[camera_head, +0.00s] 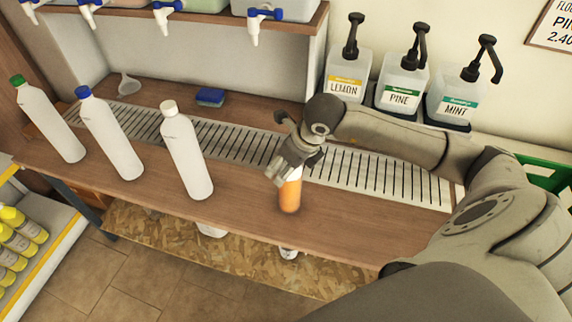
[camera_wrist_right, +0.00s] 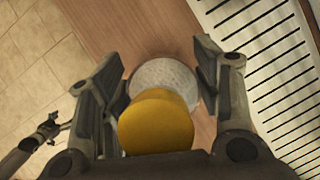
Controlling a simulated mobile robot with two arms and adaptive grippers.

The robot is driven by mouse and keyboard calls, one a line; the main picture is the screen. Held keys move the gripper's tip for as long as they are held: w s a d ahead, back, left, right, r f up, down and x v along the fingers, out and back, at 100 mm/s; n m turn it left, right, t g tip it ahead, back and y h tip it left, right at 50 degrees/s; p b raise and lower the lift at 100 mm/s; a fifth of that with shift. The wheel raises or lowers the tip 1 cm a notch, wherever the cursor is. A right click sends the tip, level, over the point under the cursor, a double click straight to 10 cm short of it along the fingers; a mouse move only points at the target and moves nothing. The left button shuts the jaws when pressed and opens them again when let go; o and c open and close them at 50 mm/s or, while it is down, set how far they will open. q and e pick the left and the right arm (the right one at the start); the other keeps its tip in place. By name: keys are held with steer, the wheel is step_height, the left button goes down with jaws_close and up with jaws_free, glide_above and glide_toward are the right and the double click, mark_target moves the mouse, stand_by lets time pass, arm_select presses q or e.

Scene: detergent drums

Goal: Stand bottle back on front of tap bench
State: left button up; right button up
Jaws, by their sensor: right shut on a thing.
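The bottle (camera_head: 290,193) has an orange lower part and is upright over the wooden front strip of the tap bench (camera_head: 345,222). I cannot tell for sure whether its base touches the wood. My right gripper (camera_head: 287,172) is shut around its upper part and hides most of the top. In the right wrist view, the bottle's yellow cap (camera_wrist_right: 157,122) and pale shoulder (camera_wrist_right: 165,75) show between the two fingers of the right gripper (camera_wrist_right: 160,85).
Three white bottles with green (camera_head: 50,120), blue (camera_head: 110,135) and white (camera_head: 187,152) caps stand to the left. A slotted drain grate (camera_head: 230,140) runs behind. Pump bottles marked lemon (camera_head: 347,75), pine (camera_head: 402,85) and mint (camera_head: 456,98) stand at back right. Taps hang above.

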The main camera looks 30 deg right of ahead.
steer(key=o, duration=1.2)
steer(key=shift+f, duration=0.1)
steer(key=shift+o, duration=0.2)
steer(key=shift+r+p, duration=0.3)
steer(key=b+v, duration=0.1)
steer(key=v, duration=1.1)
